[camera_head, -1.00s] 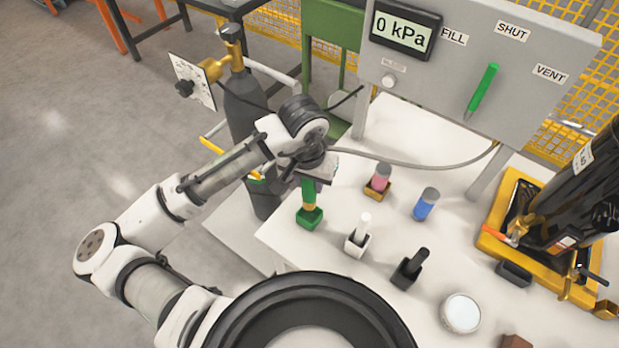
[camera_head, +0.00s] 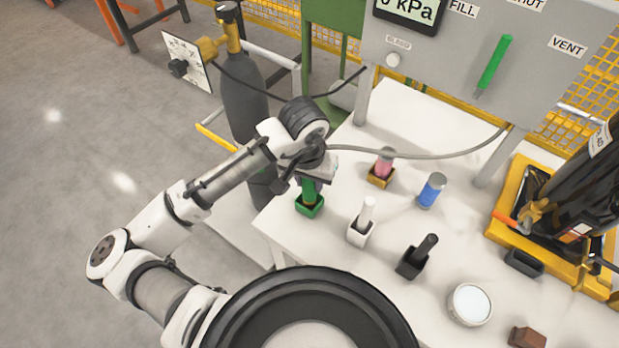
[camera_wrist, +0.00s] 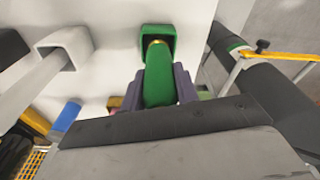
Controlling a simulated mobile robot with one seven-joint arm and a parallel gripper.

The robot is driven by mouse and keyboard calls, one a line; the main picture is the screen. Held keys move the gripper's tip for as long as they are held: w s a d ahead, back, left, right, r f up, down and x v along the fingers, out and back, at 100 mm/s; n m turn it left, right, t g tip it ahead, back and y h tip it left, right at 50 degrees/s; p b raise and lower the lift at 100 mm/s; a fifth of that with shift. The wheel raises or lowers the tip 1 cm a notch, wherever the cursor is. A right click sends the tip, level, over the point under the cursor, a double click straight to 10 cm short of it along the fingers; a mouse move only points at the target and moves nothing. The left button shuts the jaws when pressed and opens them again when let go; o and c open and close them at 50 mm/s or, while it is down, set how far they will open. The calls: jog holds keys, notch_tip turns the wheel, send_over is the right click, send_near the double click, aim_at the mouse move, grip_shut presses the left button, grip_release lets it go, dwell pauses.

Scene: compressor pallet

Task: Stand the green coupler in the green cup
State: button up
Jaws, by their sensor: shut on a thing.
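The green coupler (camera_head: 309,189) is upright beneath my wrist, held in my gripper (camera_wrist: 158,86). The wrist view shows the coupler (camera_wrist: 159,70) between the purple-grey fingers, which are shut on it. The green cup (camera_head: 309,208) stands near the table's left edge. In the wrist view, the coupler's brass end lies within the opening of the green cup (camera_wrist: 172,35). The lower end of the coupler is hidden by the cup walls, so I cannot tell whether it touches the bottom.
A white cup (camera_head: 358,236) with a white piece, a black cup (camera_head: 410,265) with a black piece, and a brass cup (camera_head: 379,180) with a pink piece stand nearby. A blue piece (camera_head: 431,190) stands further right. A grey hose (camera_head: 420,155) runs behind them.

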jog(key=shift+f+b, duration=0.5)
jog(key=shift+f, duration=0.05)
dwell(0.4)
jog(key=o, duration=1.2)
jog(key=r, duration=0.4)
jog(key=s+r, duration=0.1)
jog(key=r, duration=0.8)
jog(key=shift+s+a+r, duration=0.3)
jog(key=shift+r, duration=0.05)
